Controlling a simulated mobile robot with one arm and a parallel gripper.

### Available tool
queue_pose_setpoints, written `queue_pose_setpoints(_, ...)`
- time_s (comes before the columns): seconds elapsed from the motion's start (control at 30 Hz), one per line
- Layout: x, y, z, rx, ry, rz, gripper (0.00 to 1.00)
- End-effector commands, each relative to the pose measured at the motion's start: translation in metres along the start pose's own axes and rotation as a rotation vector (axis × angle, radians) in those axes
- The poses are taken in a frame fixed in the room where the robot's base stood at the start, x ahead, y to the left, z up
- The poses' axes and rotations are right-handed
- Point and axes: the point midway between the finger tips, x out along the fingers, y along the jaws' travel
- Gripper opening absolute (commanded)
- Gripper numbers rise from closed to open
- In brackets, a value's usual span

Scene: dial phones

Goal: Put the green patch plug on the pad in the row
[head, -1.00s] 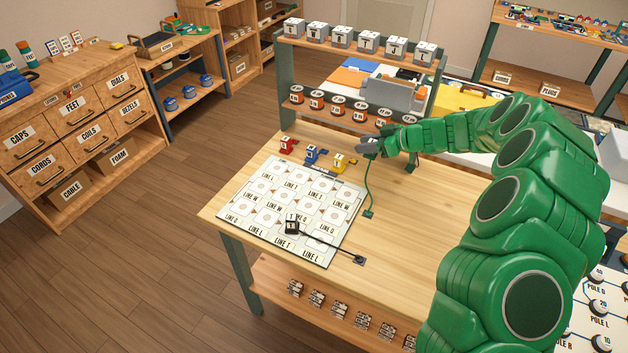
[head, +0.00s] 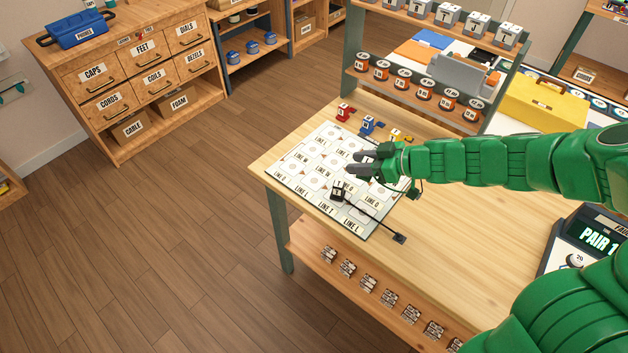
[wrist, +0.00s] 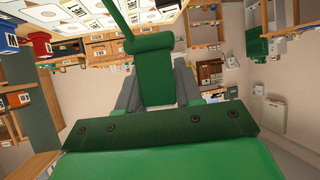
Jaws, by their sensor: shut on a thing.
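My gripper (head: 362,161) is over the right part of the white board (head: 320,150), which carries rows of pads with LINE labels. In the wrist view my gripper (wrist: 155,95) is shut on the green patch plug (wrist: 154,72), and its green cord (wrist: 120,18) runs up out of the frame. In the head view the plug is mostly hidden by my gripper. A black plug (head: 338,193) stands on a front pad of the board, with a black cord to a base on the table. Whether the green plug touches a pad cannot be seen.
Red (head: 344,112), blue (head: 367,124) and yellow (head: 398,135) plugs stand behind the board, near my gripper. A rack (head: 430,88) with dials and blocks rises at the table's back. Bare tabletop (head: 470,235) lies to the right of the board.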

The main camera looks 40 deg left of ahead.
Motion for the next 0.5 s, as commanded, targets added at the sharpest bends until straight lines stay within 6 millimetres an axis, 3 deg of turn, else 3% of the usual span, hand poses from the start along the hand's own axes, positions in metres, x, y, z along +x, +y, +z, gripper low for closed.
queue_pose_setpoints(0.1,0.012,-0.042,-0.022,-0.031,0.003,-0.052,0.04)
queue_pose_setpoints(0.23,0.021,-0.077,-0.038,-0.053,0.002,-0.097,0.04)
queue_pose_setpoints(0.33,0.025,-0.097,-0.048,-0.068,0.000,-0.120,0.04)
queue_pose_setpoints(0.5,0.029,-0.110,-0.055,-0.077,-0.001,-0.137,0.04)
